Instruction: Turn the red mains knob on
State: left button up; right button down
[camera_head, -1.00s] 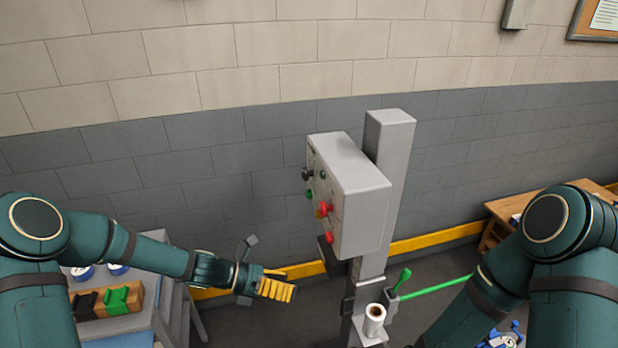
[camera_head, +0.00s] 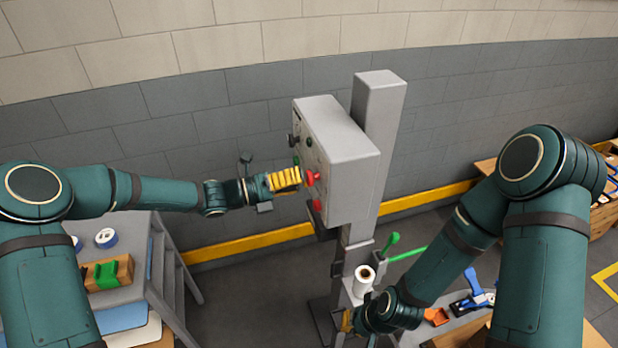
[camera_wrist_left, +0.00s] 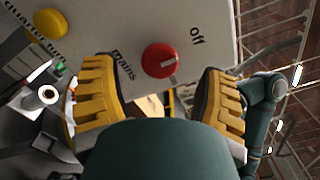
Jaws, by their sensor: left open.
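In the left wrist view, the red mains knob (camera_wrist_left: 159,60) sits on the grey panel face (camera_wrist_left: 110,30). Its white mark points roughly toward the "off" label at upper right; "mains" is printed at its left. My left gripper (camera_wrist_left: 160,95) is open, with a yellow finger on each side below the knob; the knob is not gripped. In the head view, my left gripper (camera_head: 297,177) is close to the front of the grey control box (camera_head: 342,145). My right gripper (camera_head: 346,320) is low beside the post, its fingers mostly hidden.
In the head view, a grey post (camera_head: 378,105) carries the box. A white roll (camera_head: 363,280) and a green lever (camera_head: 391,243) are below it. A bench (camera_head: 165,265) stands at lower left.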

aim_at(307, 178)
pick_arm(q)
jog(key=shift+x, duration=1.65)
jog(key=c, duration=1.2)
